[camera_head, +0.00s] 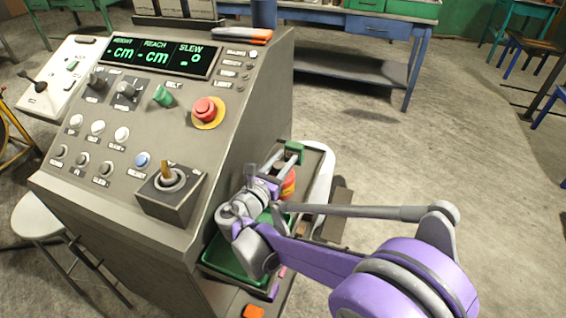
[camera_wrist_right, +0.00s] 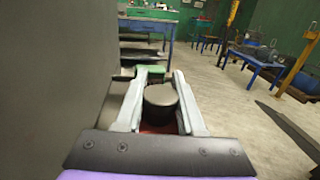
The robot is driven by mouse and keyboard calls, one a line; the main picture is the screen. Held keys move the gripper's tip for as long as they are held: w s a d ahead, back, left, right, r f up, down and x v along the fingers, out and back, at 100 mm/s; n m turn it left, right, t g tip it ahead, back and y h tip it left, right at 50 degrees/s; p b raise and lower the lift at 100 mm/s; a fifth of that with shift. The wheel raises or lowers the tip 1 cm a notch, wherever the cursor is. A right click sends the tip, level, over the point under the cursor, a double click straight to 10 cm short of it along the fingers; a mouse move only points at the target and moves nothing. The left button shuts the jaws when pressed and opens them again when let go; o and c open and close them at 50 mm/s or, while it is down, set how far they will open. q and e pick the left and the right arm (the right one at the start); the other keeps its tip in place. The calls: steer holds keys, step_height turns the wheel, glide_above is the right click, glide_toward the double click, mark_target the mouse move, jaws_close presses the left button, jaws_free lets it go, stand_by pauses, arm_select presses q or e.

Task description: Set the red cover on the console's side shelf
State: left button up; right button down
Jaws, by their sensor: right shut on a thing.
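The red cover (camera_head: 288,184) shows as a small red patch beside the console, partly hidden behind my right gripper (camera_head: 282,168). My right gripper is shut on it, low over the console's side shelf (camera_head: 316,160). In the right wrist view, a dark round-topped thing (camera_wrist_right: 160,94) sits between the fingers, with red (camera_wrist_right: 158,128) showing below it. I cannot tell whether the cover touches the shelf. My left gripper is not in view.
The grey console (camera_head: 150,120) stands close at the left of my right arm. A green tray (camera_head: 228,262) lies below my wrist, and an orange piece (camera_head: 253,311) is nearer. A small green thing (camera_head: 295,148) is just past the fingertips.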

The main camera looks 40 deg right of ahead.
steer(key=shift+f, duration=0.15)
steer(key=c, duration=0.5)
jaws_free()
steer(key=shift+a+r, duration=0.2)
steer(key=shift+a, duration=0.05)
steer(key=p+v, duration=0.1)
steer(key=v, duration=1)
steer(key=shift+s+a, duration=0.15)
steer(key=shift+a, duration=0.1)
